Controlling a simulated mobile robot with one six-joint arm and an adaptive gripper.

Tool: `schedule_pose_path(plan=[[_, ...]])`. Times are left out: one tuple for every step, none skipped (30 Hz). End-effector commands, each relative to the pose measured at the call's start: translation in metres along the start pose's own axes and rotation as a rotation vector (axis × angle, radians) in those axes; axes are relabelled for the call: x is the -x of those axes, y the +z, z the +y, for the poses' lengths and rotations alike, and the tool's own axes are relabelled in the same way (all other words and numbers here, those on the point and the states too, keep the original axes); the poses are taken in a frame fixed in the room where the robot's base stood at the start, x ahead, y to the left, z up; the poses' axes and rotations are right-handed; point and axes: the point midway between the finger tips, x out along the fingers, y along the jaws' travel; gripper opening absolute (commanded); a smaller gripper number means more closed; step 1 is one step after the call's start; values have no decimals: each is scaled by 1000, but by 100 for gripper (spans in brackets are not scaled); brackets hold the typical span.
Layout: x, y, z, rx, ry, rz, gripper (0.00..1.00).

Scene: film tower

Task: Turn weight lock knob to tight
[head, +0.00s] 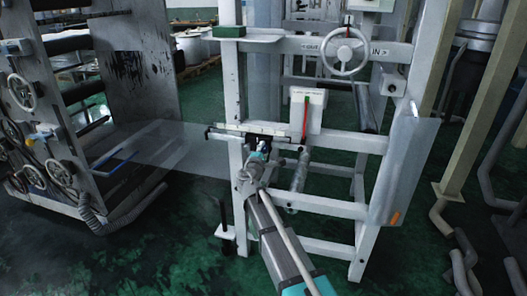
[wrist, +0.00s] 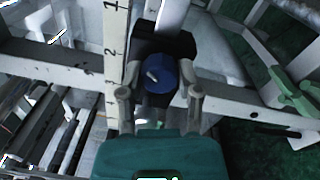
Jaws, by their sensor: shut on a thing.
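The weight lock knob (wrist: 160,73) is round and blue with a pale raised mark on its face. It sits in front of a black block (wrist: 172,40), beside a white scale (wrist: 114,50) with black numbers. My gripper (wrist: 160,78) has one finger on each side of the knob and is shut on it. In the head view my gripper (head: 260,152) is at the horizontal scale bar of the white frame, and it hides the knob there. I cannot tell from the mark how tight the knob is.
The white frame (head: 370,143) has a handwheel (head: 345,51) above and a white box with a red lever (head: 305,118) just right of my gripper. A clear film web (head: 165,147) runs left to a machine with several handwheels. Green floor is open in front.

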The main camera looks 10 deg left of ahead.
Motion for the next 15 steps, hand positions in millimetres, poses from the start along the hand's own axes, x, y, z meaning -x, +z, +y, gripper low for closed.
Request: schedule_pose_path(plan=[[0, 0, 0, -32, 0, -2, 0], [0, 0, 0, -50, 0, -2, 0], [0, 0, 0, -72, 0, -3, 0], [0, 0, 0, -88, -1, -4, 0], [0, 0, 0, -102, -1, -4, 0], [0, 0, 0, -118, -1, -4, 0], [0, 0, 0, -129, -1, -5, 0], [0, 0, 0, -138, -1, -5, 0], [0, 0, 0, -150, -1, -5, 0], [0, 0, 0, -156, -1, -6, 0], [0, 0, 0, -161, -1, -6, 0], [0, 0, 0, -167, -1, -6, 0], [0, 0, 0, -170, -1, -6, 0], [0, 0, 0, -173, -1, -6, 0], [0, 0, 0, -175, -1, -6, 0]])
